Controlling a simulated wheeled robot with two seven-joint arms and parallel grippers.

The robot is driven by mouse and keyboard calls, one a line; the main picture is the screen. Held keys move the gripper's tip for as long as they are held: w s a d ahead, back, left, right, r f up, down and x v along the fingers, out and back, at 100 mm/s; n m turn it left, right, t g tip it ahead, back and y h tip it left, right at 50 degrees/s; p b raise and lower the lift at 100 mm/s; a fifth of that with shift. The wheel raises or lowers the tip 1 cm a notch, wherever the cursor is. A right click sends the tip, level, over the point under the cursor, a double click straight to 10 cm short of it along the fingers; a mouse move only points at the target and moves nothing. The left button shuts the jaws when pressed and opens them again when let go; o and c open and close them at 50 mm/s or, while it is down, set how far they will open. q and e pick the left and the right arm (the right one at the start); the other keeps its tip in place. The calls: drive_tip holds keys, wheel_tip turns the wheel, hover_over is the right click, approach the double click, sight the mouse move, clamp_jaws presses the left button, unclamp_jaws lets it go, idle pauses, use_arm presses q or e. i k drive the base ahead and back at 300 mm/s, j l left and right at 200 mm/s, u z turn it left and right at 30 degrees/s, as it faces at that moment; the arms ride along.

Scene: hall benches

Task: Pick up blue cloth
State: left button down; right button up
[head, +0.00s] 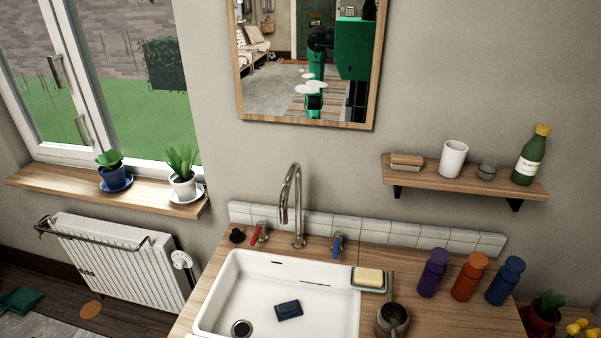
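A small dark blue folded cloth (288,310) lies on the floor of the white sink (258,284), to the right of the round drain. Neither of my grippers shows in the head view. Nothing covers the cloth from this view.
A curved tap (291,205) rises behind the sink. A soap dish (370,281) and a dark pot (392,320) stand at the sink's right. Purple (434,272), orange (470,276) and blue (505,280) bottles stand farther right. A wall shelf (465,181) holds a cup and green bottle.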

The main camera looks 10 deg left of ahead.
sight(288, 308)
drive_tip(key=i+j, duration=0.1)
drive_tip(key=j, duration=0.55)
drive_tip(key=i+j+z, duration=0.15)
drive_tip(key=j, duration=0.45)
drive_tip(key=i+j, duration=0.1)
drive_tip(key=j, duration=0.55)
